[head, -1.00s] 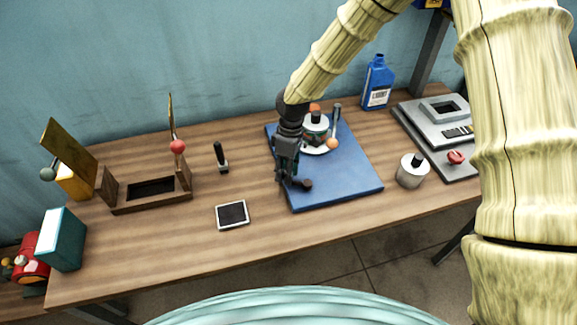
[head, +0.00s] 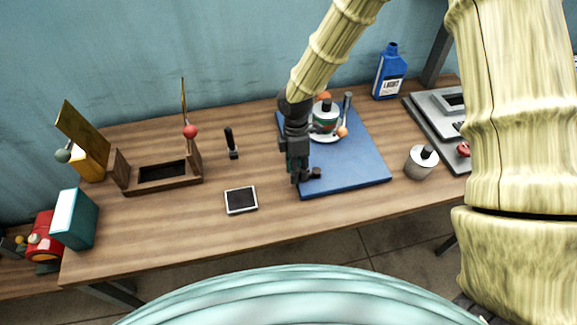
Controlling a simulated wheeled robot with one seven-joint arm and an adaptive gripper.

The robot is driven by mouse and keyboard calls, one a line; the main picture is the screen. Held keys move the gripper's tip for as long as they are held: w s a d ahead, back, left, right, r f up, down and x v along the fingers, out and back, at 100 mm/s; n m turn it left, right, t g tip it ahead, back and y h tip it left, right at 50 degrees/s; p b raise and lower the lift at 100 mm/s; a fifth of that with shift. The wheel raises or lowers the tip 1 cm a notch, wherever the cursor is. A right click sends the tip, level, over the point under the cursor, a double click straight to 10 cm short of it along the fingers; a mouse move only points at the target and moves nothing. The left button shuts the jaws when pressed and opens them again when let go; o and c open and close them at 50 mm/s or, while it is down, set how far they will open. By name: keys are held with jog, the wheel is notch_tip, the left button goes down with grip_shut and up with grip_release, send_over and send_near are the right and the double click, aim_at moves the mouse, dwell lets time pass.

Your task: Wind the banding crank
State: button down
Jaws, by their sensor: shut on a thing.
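A banding wheel with a white disc (head: 321,138) stands on a blue mat (head: 350,170). A white and green jar (head: 325,118) with a dark top sits on the disc, partly behind my arm. A small dark knob (head: 315,173), which looks like the crank's handle, shows low at the mat's near left. My gripper (head: 298,176) points down at the mat's left edge, shut, with its fingers against the knob. The grip itself and the link from knob to wheel are hidden. A grey post (head: 347,105) and an orange ball (head: 342,132) stand right of the jar.
A grey canister (head: 421,163) stands right of the mat, a blue bottle (head: 389,72) behind it. A framed dark tile (head: 241,200), a black-handled tool (head: 231,143) and a wooden box (head: 165,180) lie left. The table's front middle is clear.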

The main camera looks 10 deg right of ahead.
jog(key=shift+s, duration=0.1)
dwell(0.3)
jog(key=c, duration=1)
grip_release()
jog(key=shift+d, duration=0.1)
jog(key=shift+w+r, duration=0.2)
jog(key=shift+r, duration=0.4)
jog(key=r, duration=0.3)
jog(key=w+r, duration=0.1)
jog(key=r, duration=0.3)
jog(key=w+r, duration=0.1)
jog(key=r, duration=0.2)
jog(key=shift+r, duration=0.3)
